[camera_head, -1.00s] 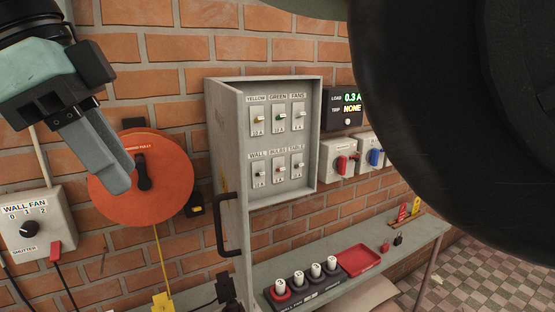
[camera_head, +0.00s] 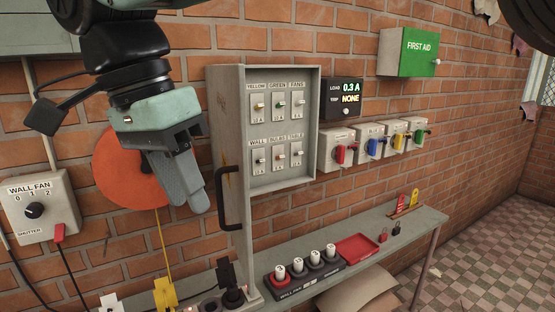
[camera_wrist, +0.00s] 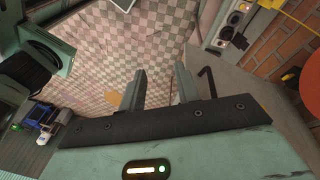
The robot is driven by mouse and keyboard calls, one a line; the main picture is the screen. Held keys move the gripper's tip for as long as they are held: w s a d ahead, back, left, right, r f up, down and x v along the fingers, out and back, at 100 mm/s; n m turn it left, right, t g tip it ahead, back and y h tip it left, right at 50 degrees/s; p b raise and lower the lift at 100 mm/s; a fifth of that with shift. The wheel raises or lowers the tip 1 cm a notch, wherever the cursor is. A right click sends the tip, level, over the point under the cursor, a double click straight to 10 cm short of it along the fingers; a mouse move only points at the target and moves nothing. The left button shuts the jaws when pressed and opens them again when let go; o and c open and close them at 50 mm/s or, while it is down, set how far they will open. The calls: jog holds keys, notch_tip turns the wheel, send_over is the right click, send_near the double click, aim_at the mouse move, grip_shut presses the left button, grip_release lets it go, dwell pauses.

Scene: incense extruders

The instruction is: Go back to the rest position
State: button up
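My gripper (camera_head: 186,200) hangs in the air at the left in the head view, in front of the orange cable reel and left of the cabinet's black handle. It points down. In the wrist view its two fingers (camera_wrist: 160,88) stand apart with nothing between them. The grey switch cabinet (camera_head: 228,150) is open on the brick wall and shows two rows of labelled breakers (camera_head: 277,105). I cannot tell whether my gripper touches the reel or the handle, but a gap seems to show.
The orange reel (camera_head: 125,175) and the wall fan switch box (camera_head: 40,208) are at the left. Colored rotary switches (camera_head: 373,146) and a green first aid box (camera_head: 408,52) are on the wall at the right. A shelf (camera_head: 415,225) below bears a red tray (camera_head: 357,247) and white-topped plugs.

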jog(key=s+d+f+n+y+b, duration=0.1)
jog(key=s+d+f+n+b, duration=0.2)
jog(key=d+f+n, duration=0.2)
jog(key=s+d+f+n+y+b, duration=0.1)
jog(key=s+d+f+n+b, duration=0.2)
jog(key=d+f, duration=0.8)
jog(key=s+d+f+n+y+b, duration=0.1)
jog(key=s+d+f+n+b, duration=0.3)
jog(key=f, duration=1)
jog(key=d+n, duration=0.3)
jog(key=d, duration=0.2)
dwell(0.4)
